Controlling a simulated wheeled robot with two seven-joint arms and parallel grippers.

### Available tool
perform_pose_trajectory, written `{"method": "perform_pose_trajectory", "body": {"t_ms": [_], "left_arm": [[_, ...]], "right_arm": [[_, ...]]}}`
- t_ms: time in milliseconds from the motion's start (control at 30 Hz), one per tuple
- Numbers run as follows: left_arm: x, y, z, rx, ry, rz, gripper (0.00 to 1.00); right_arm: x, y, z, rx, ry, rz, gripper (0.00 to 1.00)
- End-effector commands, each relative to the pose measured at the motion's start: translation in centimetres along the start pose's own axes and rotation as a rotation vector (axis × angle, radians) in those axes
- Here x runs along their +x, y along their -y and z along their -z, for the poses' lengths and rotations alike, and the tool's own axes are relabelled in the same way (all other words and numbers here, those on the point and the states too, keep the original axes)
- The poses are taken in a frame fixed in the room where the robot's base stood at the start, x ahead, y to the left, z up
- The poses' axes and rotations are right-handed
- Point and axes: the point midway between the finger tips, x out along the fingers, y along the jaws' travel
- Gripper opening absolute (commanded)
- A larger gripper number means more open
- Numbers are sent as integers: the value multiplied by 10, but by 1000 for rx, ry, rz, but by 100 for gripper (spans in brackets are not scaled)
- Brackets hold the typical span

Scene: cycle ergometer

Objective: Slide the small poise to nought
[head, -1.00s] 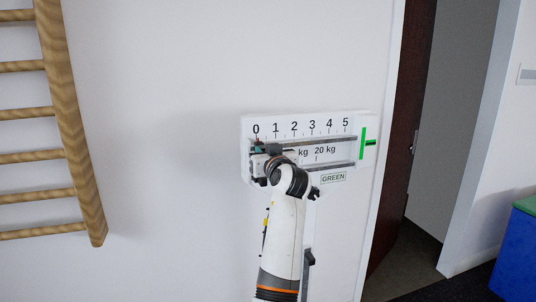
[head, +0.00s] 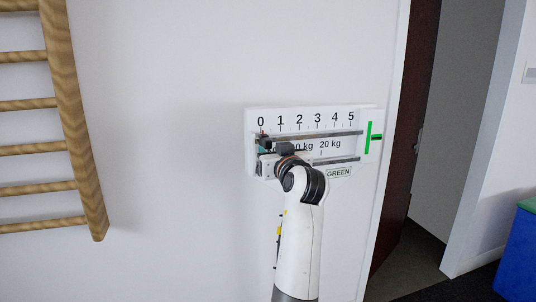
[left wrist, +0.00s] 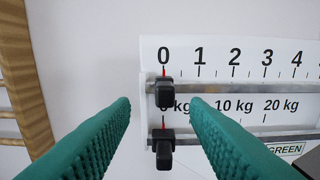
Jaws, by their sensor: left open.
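In the left wrist view, the small poise (left wrist: 165,94) is a black block on the upper beam (left wrist: 235,88). Its red pointer stands at the 0 of the scale of 0 to 5. A second black poise (left wrist: 163,146) sits on the lower beam (left wrist: 225,129), its red pointer under the 0 kg mark. My left gripper (left wrist: 161,102) is open, its two teal ribbed fingers apart. The small poise shows between the fingertips with clear gaps on both sides. In the head view, the left gripper (head: 264,147) is at the scale's left end and hides much there. The right gripper is not in view.
A wooden ladder frame (head: 75,130) is left. A dark door (head: 410,120) and a blue box (head: 514,255) are right.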

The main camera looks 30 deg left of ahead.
Motion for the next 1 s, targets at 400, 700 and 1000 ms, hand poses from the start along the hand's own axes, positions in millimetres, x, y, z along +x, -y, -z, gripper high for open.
{"method": "perform_pose_trajectory", "body": {"t_ms": [400,700,1000], "left_arm": [[-59,-1,2,2,-1,-3,42],[-61,-1,0,1,-1,-3,42],[-59,3,6,14,-4,6,42]], "right_arm": [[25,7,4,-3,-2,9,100],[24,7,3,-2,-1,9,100],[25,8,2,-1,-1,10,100]]}}
